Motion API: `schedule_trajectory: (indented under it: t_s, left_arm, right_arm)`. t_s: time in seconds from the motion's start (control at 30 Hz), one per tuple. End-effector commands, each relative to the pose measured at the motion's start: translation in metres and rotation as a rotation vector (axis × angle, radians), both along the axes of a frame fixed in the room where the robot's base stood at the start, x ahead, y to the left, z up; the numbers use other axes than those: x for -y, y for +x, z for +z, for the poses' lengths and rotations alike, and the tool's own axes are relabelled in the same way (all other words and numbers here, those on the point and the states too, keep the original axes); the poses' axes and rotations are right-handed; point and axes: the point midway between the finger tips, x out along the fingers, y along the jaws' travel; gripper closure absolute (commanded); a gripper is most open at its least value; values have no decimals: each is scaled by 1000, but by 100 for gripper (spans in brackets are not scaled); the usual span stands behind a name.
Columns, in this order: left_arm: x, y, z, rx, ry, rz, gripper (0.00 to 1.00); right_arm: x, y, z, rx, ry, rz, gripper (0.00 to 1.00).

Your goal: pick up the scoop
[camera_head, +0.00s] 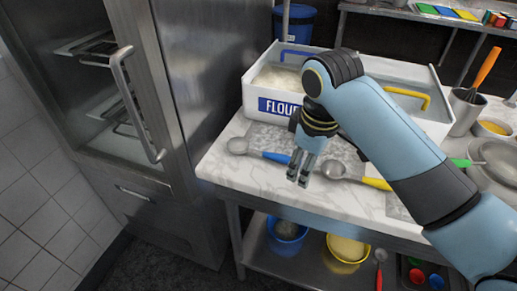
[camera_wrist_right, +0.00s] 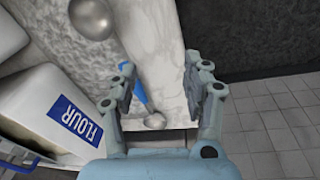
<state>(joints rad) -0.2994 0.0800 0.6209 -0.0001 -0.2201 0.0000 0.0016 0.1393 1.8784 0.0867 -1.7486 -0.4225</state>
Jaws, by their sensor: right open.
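A scoop with a blue handle (camera_head: 275,157) and a round metal bowl (camera_head: 238,146) lies on the marble counter, in front of the flour bin. A scoop with a yellow handle (camera_head: 376,184) lies to its right, its metal bowl (camera_head: 333,169) beside my gripper. My right gripper (camera_head: 300,172) is open and empty, pointing down between the two bowls, near the end of the blue handle. In the right wrist view the blue handle (camera_wrist_right: 134,86) shows by the left finger of my gripper (camera_wrist_right: 158,68), partly hidden; its bowl (camera_wrist_right: 155,121) lies nearer the palm. My left gripper is out of view.
A white bin labelled FLOUR (camera_head: 280,107) stands behind the scoops. A steel fridge (camera_head: 205,60) is at the left. A utensil pot (camera_head: 465,112) and a round metal pan (camera_head: 497,158) are at the right. The counter's front left corner is clear.

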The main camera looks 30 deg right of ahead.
Motion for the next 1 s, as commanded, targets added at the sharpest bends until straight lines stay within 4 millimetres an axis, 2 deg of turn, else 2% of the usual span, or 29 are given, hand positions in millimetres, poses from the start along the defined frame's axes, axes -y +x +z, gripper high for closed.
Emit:
schedule_trajectory:
  t_s: [0.03,0.1,0.2,0.3,0.4,0.47,0.7,0.87,1.0]
  left_arm:
    - [0,0,1,0,0,0,60]
    - [0,0,1,0,0,0,60]
    - [0,0,1,-1,0,0,60]
    - [0,0,1,0,0,0,60]
    - [0,0,1,0,0,0,60]
    - [0,0,1,0,0,0,60]
    - [0,0,3,-1,0,0,60]
    - [0,-1,4,-1,0,0,60]
    - [0,-1,8,-1,0,0,60]
  right_arm:
    - [3,20,6,-15,-1,33,51]
    - [6,45,13,-46,5,89,51]
    - [10,76,25,-90,14,167,51]
    - [12,96,35,-119,28,221,51]
    - [13,104,38,-135,35,249,51]
    - [13,106,33,-140,38,255,51]
    - [13,106,-5,-139,38,255,51]
    - [13,106,-18,-137,37,254,51]
    - [13,105,-37,-140,38,254,51]
